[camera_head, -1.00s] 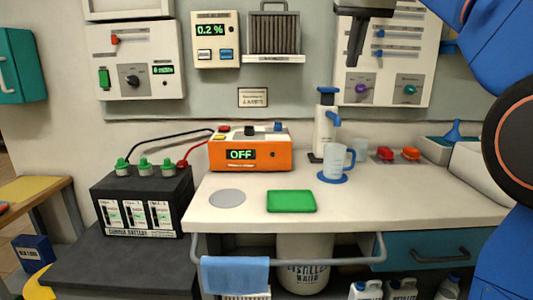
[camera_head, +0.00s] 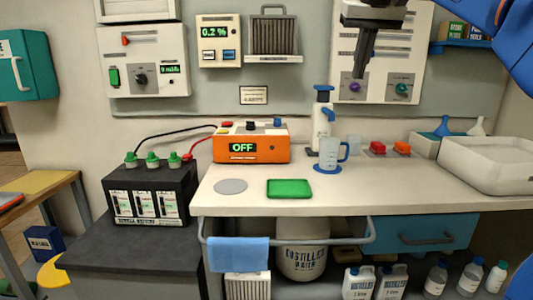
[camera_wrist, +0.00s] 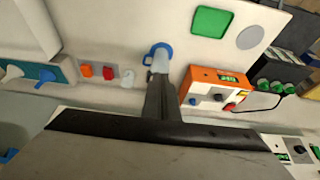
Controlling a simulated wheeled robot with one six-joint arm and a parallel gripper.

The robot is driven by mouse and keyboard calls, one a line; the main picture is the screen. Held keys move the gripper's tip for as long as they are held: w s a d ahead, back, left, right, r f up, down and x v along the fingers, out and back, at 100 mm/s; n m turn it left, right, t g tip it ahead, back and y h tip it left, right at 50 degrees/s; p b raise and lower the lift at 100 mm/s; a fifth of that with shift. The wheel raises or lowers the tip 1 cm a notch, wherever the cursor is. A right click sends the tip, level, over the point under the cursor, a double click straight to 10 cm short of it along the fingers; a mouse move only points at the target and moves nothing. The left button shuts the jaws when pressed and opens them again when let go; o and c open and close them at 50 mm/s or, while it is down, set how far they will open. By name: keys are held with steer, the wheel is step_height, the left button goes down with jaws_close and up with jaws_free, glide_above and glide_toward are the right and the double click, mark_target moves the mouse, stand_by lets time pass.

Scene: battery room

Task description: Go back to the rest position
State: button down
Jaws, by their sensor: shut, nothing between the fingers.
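My gripper (camera_head: 362,72) hangs in the upper right of the head view, in front of the wall panel with the purple and green knobs. Its dark fingers are shut with nothing between them, clear of the bench. In the wrist view the shut fingers (camera_wrist: 160,98) point toward the bench top, with the measuring jug (camera_wrist: 160,58) just past their tips in the picture. The jug (camera_head: 331,154) stands on a blue round mat in the head view. My blue arm runs along the upper right edge.
The orange charger (camera_head: 250,148) reads OFF and has cables to the black battery (camera_head: 150,193). A green tray (camera_head: 289,188) and a grey disc (camera_head: 230,186) lie on the white bench. A white basin (camera_head: 487,163) stands at right. The front bench top is mostly clear.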

steer(key=s+d+f, duration=0.2)
steer(key=s+f, duration=0.8)
steer(key=f, duration=0.5)
steer(key=s+d+f, duration=0.2)
steer(key=s+f, duration=0.8)
steer(key=f, duration=0.5)
steer(key=s+d+f, duration=0.2)
steer(key=s+f, duration=0.8)
steer(key=f, duration=0.5)
steer(key=shift+s+f, duration=0.25)
steer(key=shift+s, duration=0.05)
